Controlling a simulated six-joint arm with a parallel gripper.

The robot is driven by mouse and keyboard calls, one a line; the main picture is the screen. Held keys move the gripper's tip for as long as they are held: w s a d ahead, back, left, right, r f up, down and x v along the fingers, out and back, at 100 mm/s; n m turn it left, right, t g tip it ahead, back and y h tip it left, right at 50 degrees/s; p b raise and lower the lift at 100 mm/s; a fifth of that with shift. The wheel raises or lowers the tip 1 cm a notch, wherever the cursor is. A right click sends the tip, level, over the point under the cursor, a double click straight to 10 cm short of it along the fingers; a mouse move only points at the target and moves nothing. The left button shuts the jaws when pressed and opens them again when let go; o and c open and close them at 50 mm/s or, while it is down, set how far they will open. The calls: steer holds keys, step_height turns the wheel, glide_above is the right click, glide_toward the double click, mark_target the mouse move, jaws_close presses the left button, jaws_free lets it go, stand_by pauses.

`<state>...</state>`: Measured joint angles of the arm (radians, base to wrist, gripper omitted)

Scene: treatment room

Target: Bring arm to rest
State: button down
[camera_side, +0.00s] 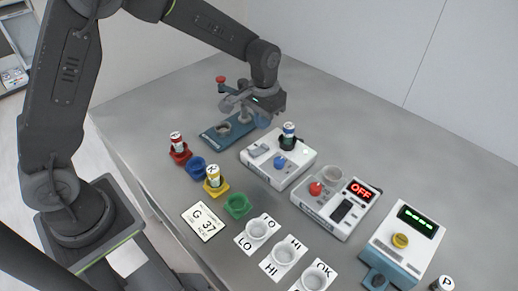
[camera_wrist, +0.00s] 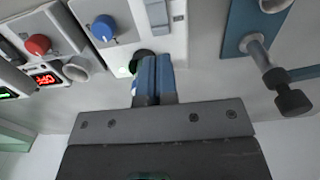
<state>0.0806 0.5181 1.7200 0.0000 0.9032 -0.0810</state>
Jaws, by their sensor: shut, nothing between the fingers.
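My gripper (camera_wrist: 153,78) is shut and empty in the wrist view, its two blue-grey fingers together. Behind the fingertips in that view is a white device with a blue knob (camera_wrist: 103,28). In the side view my arm reaches over from the upper left, and its dark wrist hangs above the back of the grey table (camera_side: 350,105), near a blue-based stand (camera_side: 222,135). The fingertips are hard to make out there against the stand's grey parts.
A white device (camera_side: 262,168) holds a blue-capped vial (camera_side: 289,130). Beside it are a device reading OFF (camera_side: 360,190) and one with a green display (camera_side: 417,221). Coloured holders, such as a green one (camera_side: 237,206), and labelled cups (camera_side: 257,229) stand nearer. The right back is clear.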

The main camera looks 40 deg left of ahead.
steer(key=s+a+r+t, duration=0.1)
steer(key=s+r, duration=0.4)
steer(key=r, duration=0.3)
steer(key=s+a+r+t, duration=0.1)
steer(key=s+r+t, duration=0.1)
steer(key=s, duration=0.7)
steer(key=s+a+r+t, duration=0.1)
steer(key=s+r, duration=0.4)
steer(key=s, duration=0.5)
steer(key=shift+s+a+r+t, duration=0.15)
steer(key=shift+a+r+t, duration=0.15)
steer(key=shift+t, duration=0.5)
